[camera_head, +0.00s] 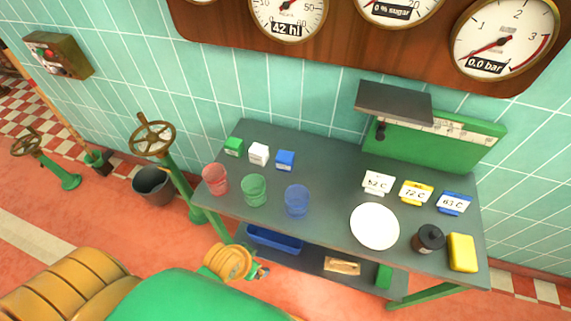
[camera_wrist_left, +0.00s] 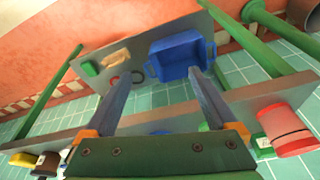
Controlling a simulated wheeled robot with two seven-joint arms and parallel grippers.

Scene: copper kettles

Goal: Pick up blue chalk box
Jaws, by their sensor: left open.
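The blue chalk box (camera_head: 285,160) stands near the back edge of the dark table, at the right end of a row with a white box (camera_head: 259,154) and a green box (camera_head: 233,147). I cannot make it out in the left wrist view. My left gripper (camera_head: 263,271) is in front of the table's front edge, low and apart from the box. In the left wrist view its two fingers (camera_wrist_left: 160,74) are spread with nothing between them. My right gripper is not in view.
Red (camera_head: 215,180), green (camera_head: 254,191) and blue (camera_head: 297,201) cups stand in front of the boxes. A white plate (camera_head: 375,226), black jar (camera_head: 429,239) and yellow sponge (camera_head: 462,253) are right. A blue tray (camera_head: 275,240), also in the wrist view (camera_wrist_left: 180,55), sits on the lower shelf.

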